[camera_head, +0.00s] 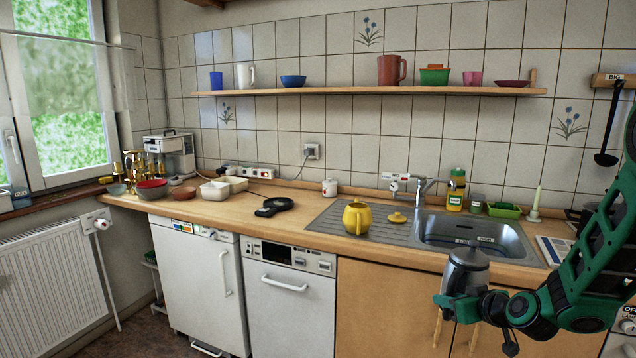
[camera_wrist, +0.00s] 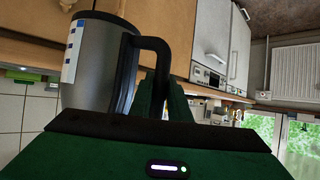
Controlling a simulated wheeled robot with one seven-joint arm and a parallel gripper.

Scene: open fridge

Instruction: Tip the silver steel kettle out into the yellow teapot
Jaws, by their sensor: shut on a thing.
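The silver steel kettle (camera_head: 468,272) hangs roughly upright in my gripper (camera_head: 466,305), in front of the sink's lower cabinets. In the wrist view its grey body (camera_wrist: 98,75) and black handle (camera_wrist: 158,62) fill the upper left. My gripper's green fingers (camera_wrist: 168,103) are shut on that handle. The yellow teapot (camera_head: 356,219) stands upright on the steel drainboard, left of and behind the kettle, and well apart from it. A yellow lid (camera_head: 397,218) lies on the drainboard to the teapot's right. The inside of the kettle is hidden.
The sink basin (camera_head: 470,232) with its tap (camera_head: 424,190) lies right of the teapot. A yellow-green bottle (camera_head: 455,190) stands behind the sink. The space before the counter is free.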

